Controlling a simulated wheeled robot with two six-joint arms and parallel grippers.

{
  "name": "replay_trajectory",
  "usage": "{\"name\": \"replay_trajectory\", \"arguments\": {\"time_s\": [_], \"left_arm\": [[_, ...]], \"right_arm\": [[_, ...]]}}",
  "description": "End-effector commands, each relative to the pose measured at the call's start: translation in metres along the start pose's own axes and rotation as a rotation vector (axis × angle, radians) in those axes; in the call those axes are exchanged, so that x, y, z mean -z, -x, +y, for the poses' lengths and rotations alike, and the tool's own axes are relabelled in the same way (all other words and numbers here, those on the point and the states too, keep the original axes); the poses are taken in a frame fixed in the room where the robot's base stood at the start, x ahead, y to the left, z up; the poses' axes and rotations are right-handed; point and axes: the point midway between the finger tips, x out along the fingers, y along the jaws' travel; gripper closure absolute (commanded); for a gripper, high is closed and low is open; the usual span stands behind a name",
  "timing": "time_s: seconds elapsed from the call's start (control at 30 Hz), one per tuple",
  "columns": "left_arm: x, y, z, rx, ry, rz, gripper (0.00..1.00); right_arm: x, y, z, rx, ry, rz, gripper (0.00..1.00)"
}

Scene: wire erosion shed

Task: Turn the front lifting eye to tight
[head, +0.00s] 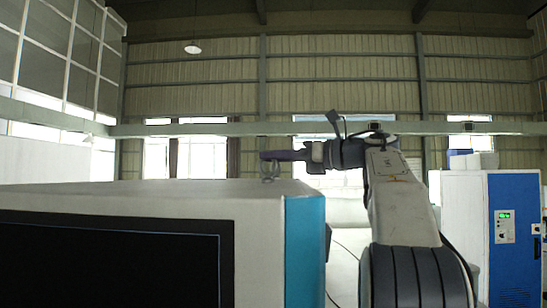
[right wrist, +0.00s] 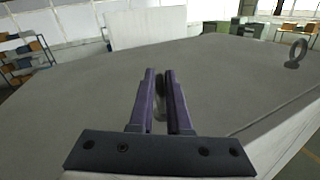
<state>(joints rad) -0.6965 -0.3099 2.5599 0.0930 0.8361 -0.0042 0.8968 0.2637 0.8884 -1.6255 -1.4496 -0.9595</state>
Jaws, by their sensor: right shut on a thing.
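The front lifting eye (head: 268,173) is a small grey ring standing on the top of the white machine cabinet (head: 255,210), near its right end in the head view. My right gripper (head: 266,156) reaches in level from the right and is shut on the upper part of this eye. In the right wrist view the two purple fingers (right wrist: 160,78) are close together, with a sliver of the grey eye (right wrist: 159,106) between them; most of it is hidden. How far the eye is screwed in cannot be told. My left gripper is not in view.
A second lifting eye (right wrist: 298,53) stands on the cabinet top at the right in the right wrist view. The top around my gripper is otherwise clear. A blue and white control cabinet (head: 512,235) stands at the right. A shelf with boxes (right wrist: 25,55) is beyond the edge.

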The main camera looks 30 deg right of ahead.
Motion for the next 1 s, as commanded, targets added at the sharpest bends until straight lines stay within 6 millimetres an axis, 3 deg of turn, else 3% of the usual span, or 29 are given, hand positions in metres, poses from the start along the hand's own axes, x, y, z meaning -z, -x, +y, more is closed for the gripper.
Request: {"name": "replay_trajectory", "arguments": {"time_s": [0.27, 0.6, 1.0], "left_arm": [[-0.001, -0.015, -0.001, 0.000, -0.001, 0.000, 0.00], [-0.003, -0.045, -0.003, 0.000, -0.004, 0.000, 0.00], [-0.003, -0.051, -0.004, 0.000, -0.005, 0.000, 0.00]], "right_arm": [[0.003, 0.000, 0.003, 0.058, 0.002, -0.013, 1.00], [0.004, -0.001, 0.008, 0.278, 0.003, -0.057, 1.00], [0.001, -0.003, 0.010, 0.493, 0.001, -0.097, 1.00]]}}
